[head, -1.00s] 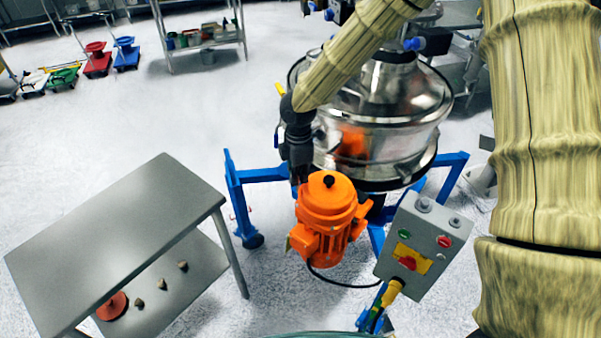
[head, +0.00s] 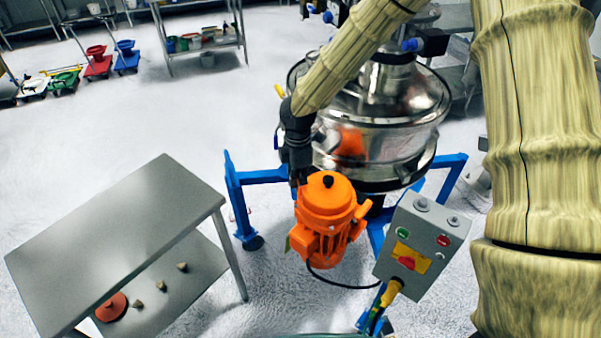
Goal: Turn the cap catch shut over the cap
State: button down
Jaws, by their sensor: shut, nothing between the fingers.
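My gripper (head: 298,178) is the black end of my sleeved arm. It points down beside the left side of the steel sifter (head: 405,105), just behind and left of the orange motor (head: 326,205). Its fingers look shut, with nothing seen between them; the tips are small and partly hidden near the motor. I cannot make out the cap or the cap catch. They may be hidden behind the arm, gripper or motor. I cannot tell whether the gripper touches anything.
A grey control box (head: 421,240) with buttons stands right of the motor on the blue frame (head: 262,176). A steel table (head: 125,235) stands at the left; its lower shelf holds a red disc (head: 111,307) and small pieces. Open floor lies behind the table.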

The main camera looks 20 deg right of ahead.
jog(key=shift+s+f, duration=0.3)
jog(key=shift+f, duration=0.2)
jog(key=shift+s+f, duration=0.3)
jog(key=shift+f, duration=0.2)
jog(key=shift+d, duration=0.25)
jog(key=shift+w+d+r+p, duration=0.15)
jog(key=shift+w+d+p, duration=0.35)
jog(key=shift+d, duration=0.25)
dwell(0.3)
jog(key=shift+s+a, duration=0.2)
jog(key=shift+a, duration=0.1)
dwell(0.4)
jog(key=shift+p, duration=0.3)
jog(key=shift+w+r+p, duration=0.25)
jog(key=shift+r+p, duration=0.35)
jog(key=shift+p, duration=0.05)
jog(key=shift+w+r+p, duration=0.25)
jog(key=shift+r+p, duration=0.35)
jog(key=shift+p, duration=0.05)
jog(key=shift+w+r+p, duration=0.15)
jog(key=shift+r+p, duration=1.6)
jog(key=shift+r, duration=0.6)
